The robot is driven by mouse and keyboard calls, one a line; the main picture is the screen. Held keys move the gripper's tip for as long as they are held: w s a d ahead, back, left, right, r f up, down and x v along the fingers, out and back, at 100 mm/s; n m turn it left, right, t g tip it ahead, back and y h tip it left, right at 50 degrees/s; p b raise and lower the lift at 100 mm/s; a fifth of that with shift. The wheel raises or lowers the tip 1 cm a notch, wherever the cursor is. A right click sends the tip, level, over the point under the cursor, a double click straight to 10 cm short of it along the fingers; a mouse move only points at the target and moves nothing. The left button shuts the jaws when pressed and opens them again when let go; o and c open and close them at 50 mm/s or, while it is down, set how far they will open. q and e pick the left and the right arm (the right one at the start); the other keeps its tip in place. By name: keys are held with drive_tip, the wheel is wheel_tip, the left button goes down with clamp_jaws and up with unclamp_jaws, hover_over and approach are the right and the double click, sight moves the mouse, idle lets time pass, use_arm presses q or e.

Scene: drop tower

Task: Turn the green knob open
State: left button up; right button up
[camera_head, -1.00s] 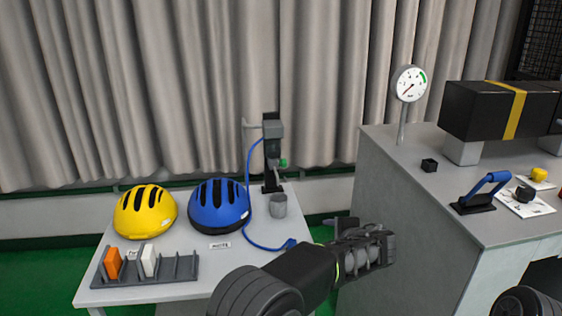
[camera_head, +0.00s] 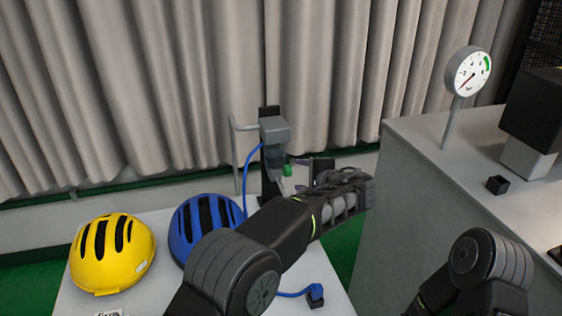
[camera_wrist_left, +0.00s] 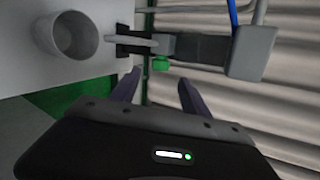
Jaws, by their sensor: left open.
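The green knob (camera_head: 287,170) sits on the side of a grey and black upright dispenser (camera_head: 274,134) at the back of the white table. In the left wrist view the knob (camera_wrist_left: 161,63) lies just beyond and between the fingertips, not touched as far as I can see. My left gripper (camera_wrist_left: 158,88) is open, with its two dark fingers apart. In the head view the left gripper (camera_head: 310,170) is beside the knob, to its right, and the hand partly hides the lower dispenser. A grey cup (camera_wrist_left: 66,36) stands near the dispenser's base. My right gripper is out of frame.
A yellow helmet (camera_head: 112,252) and a blue helmet (camera_head: 190,222) rest on the white table (camera_head: 160,290). A blue hose (camera_head: 247,176) runs from the dispenser.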

sight(291, 171)
use_arm(q)
drive_tip(key=shift+s+r, duration=0.1)
drive_tip(key=p+x, duration=0.2)
drive_tip(key=x, duration=0.5)
drive_tip(key=shift+r, duration=0.1)
drive_tip(key=shift+w+a+f, duration=0.15)
drive_tip(key=shift+w+f, duration=0.15)
drive_tip(key=shift+w, duration=0.1)
drive_tip(key=shift+r, duration=0.1)
clamp_jaws()
idle(0.4)
